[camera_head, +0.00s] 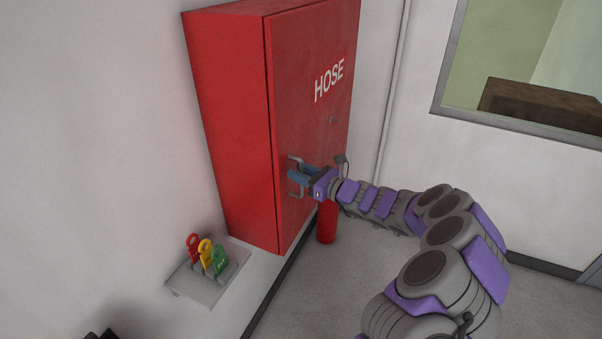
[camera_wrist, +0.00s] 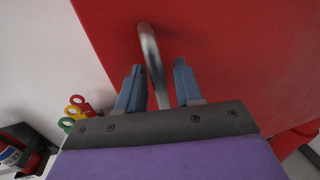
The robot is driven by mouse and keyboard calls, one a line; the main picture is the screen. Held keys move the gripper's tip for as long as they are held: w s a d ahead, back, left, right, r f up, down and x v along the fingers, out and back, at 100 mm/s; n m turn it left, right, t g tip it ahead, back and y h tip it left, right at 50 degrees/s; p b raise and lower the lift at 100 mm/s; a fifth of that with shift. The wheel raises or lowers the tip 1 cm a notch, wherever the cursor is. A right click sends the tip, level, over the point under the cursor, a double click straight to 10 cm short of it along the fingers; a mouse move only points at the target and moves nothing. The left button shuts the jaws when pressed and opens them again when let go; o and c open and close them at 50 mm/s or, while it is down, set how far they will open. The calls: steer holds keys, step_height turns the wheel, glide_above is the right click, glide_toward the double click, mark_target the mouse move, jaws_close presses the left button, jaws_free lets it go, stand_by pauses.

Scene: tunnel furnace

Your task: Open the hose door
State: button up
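The red hose cabinet (camera_head: 240,120) hangs on the white wall. Its door (camera_head: 310,120), marked HOSE, looks shut. A silver handle (camera_head: 296,160) is on the door's left side and also shows in the wrist view (camera_wrist: 150,50). My gripper (camera_head: 300,174) is at the handle. In the wrist view my gripper (camera_wrist: 159,82) has its two blue fingers apart, one on each side of the handle bar. A gap shows between the bar and the right finger; the left finger is close to the bar, and contact is unclear. The fingers partly hide the handle in the head view.
A small wall shelf (camera_head: 182,284) with red, yellow and green tags (camera_head: 206,254) is below left of the cabinet. A red cylinder (camera_head: 327,222) stands on the floor below the door. A window (camera_head: 520,70) is at right. The floor right of the cabinet looks mostly clear.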

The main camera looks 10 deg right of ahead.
jaws_close()
steer(key=shift+d, duration=0.1)
stand_by(0.5)
